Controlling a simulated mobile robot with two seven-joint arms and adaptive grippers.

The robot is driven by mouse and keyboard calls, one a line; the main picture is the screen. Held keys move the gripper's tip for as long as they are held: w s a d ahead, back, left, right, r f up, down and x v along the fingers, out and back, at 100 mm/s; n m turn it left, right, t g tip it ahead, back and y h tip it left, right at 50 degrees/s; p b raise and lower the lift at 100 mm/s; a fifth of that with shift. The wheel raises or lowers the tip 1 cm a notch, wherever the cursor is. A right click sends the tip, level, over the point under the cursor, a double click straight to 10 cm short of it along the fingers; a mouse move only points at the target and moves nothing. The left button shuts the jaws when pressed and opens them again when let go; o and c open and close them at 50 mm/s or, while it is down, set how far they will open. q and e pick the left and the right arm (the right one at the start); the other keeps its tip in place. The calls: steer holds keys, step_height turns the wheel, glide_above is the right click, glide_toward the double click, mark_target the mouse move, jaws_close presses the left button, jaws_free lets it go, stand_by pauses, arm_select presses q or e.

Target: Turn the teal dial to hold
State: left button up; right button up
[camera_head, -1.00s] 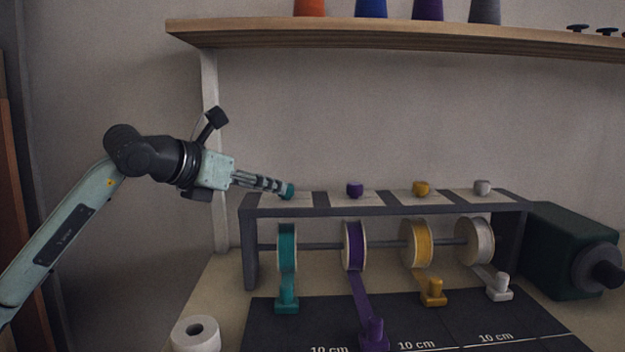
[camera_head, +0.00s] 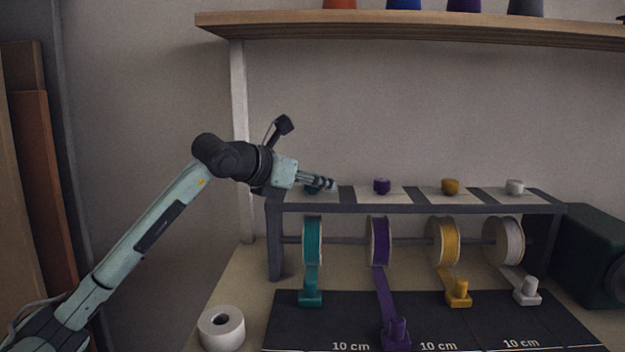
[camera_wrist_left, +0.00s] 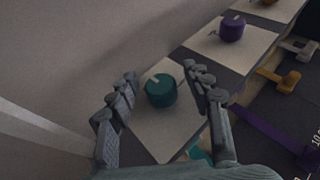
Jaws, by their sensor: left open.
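The teal dial (camera_wrist_left: 161,90) sits on a pale plate (camera_wrist_left: 168,133) at the left end of the dark rack top. In the left wrist view it lies between the two spread fingers of my left gripper (camera_wrist_left: 160,85), with a light mark on its top near the far left side. In the head view the teal dial (camera_head: 313,188) is mostly hidden behind the fingers of my left gripper (camera_head: 332,184). The gripper is open and I cannot tell whether a finger touches the dial. The plate's lettering is not readable. My right gripper is not in view.
Purple (camera_head: 382,186), yellow (camera_head: 450,186) and white (camera_head: 515,187) dials stand along the rack (camera_head: 420,208). Ribbon spools hang below, with ribbons running to clips on a dark mat (camera_head: 300,325). A white roll (camera_head: 221,328) stands at front left. A wooden shelf (camera_head: 420,28) hangs above.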

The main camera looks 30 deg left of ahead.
arm_select(q)
jaws_close()
